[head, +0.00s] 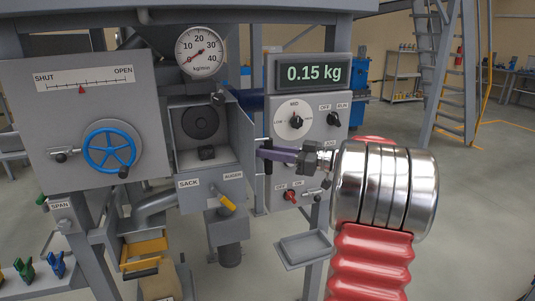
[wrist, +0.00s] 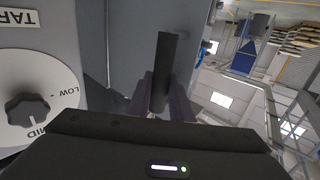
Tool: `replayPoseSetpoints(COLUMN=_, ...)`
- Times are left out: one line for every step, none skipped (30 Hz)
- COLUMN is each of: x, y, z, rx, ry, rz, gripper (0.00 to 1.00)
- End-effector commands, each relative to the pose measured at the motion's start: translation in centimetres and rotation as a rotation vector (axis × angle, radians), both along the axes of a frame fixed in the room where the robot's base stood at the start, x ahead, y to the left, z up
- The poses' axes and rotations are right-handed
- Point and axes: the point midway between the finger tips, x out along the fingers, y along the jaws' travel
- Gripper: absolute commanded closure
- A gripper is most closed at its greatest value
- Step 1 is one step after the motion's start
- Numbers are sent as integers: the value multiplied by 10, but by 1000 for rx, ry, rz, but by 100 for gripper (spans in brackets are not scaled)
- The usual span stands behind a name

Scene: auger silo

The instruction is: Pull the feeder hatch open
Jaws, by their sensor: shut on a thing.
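The feeder hatch (head: 242,140) is a grey door on the right side of the feeder box. It stands swung outward, and the box interior with a round dark opening (head: 200,122) shows. Its black upright bar handle (head: 268,155) is on the door's outer side. My gripper (head: 272,154) has purple fingers and is shut on this handle. In the wrist view the black handle (wrist: 161,70) stands between the two fingers (wrist: 161,95), with the grey hatch face (wrist: 125,40) behind it. The fingers' lower parts are hidden by the gripper body.
A control panel (head: 311,125) with knobs and a 0.15 kg display (head: 313,72) stands close to the right of the hatch. A small grey tray (head: 305,248) sits below. A yellow-handled lever (head: 227,204) is under the box. A box with a blue handwheel (head: 109,147) is at left.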

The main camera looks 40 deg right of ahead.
Motion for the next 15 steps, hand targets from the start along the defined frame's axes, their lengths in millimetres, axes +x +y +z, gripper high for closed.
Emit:
replayPoseSetpoints(x=3, y=0, z=2, rx=0, ry=-4, rz=0, gripper=100)
replayPoseSetpoints(x=3, y=1, z=2, rx=0, ry=-4, rz=1, gripper=100)
replayPoseSetpoints(x=3, y=2, z=2, rx=0, ry=-4, rz=3, gripper=100)
replayPoseSetpoints(x=3, y=2, z=2, rx=-1, ry=-5, rz=3, gripper=100)
replayPoseSetpoints(x=4, y=2, z=2, rx=-1, ry=-5, rz=4, gripper=100)
replayPoseSetpoints(x=4, y=3, z=3, rx=-1, ry=-5, rz=4, gripper=100)
replayPoseSetpoints(x=4, y=3, z=3, rx=-1, ry=-5, rz=4, gripper=100)
replayPoseSetpoints(x=4, y=3, z=3, rx=-1, ry=-5, rz=4, gripper=100)
replayPoseSetpoints(x=4, y=3, z=3, rx=-1, ry=-5, rz=4, gripper=100)
replayPoseSetpoints(x=5, y=3, z=3, rx=-1, ry=-6, rz=4, gripper=100)
replayPoseSetpoints(x=5, y=3, z=3, rx=-1, ry=-6, rz=4, gripper=100)
replayPoseSetpoints(x=5, y=3, z=3, rx=-1, ry=-6, rz=4, gripper=79)
replayPoseSetpoints(x=5, y=4, z=3, rx=-2, ry=-6, rz=4, gripper=76)
replayPoseSetpoints(x=5, y=4, z=3, rx=-1, ry=-5, rz=5, gripper=75)
replayPoseSetpoints(x=4, y=4, z=3, rx=-1, ry=-5, rz=5, gripper=75)
